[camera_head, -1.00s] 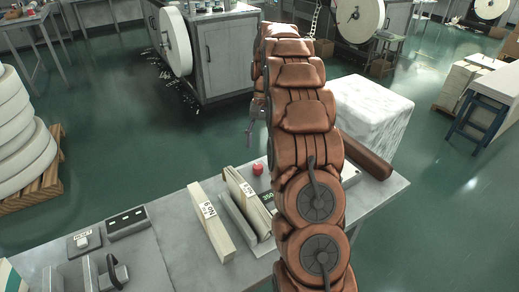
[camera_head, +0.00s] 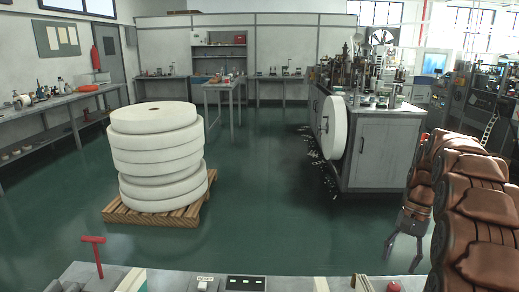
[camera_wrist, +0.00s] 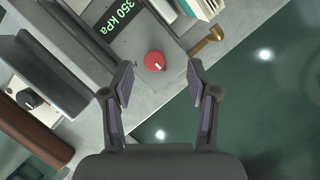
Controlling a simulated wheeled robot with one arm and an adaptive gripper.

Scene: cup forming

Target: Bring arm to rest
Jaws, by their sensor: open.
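My arm, in brown padded covers, shows at the right of the head view. My gripper (camera_head: 404,248) hangs at its end with its fingers apart, pointing down. In the wrist view my gripper (camera_wrist: 160,85) is open and empty, its two fingers spread over the edge of a grey bench (camera_wrist: 120,75). A red knob (camera_wrist: 154,61) shows between the fingers, beyond them on the bench; I see no contact. A display reading 350 kPa (camera_wrist: 112,18) lies beside the knob.
The bench (camera_head: 250,268) runs along the bottom of the head view. A red T-handle (camera_head: 94,255) stands on it at left. White rolls (camera_head: 155,160) are stacked on a wooden pallet (camera_head: 150,214). A grey machine cabinet (camera_head: 375,155) stands behind the gripper. Green floor between is clear.

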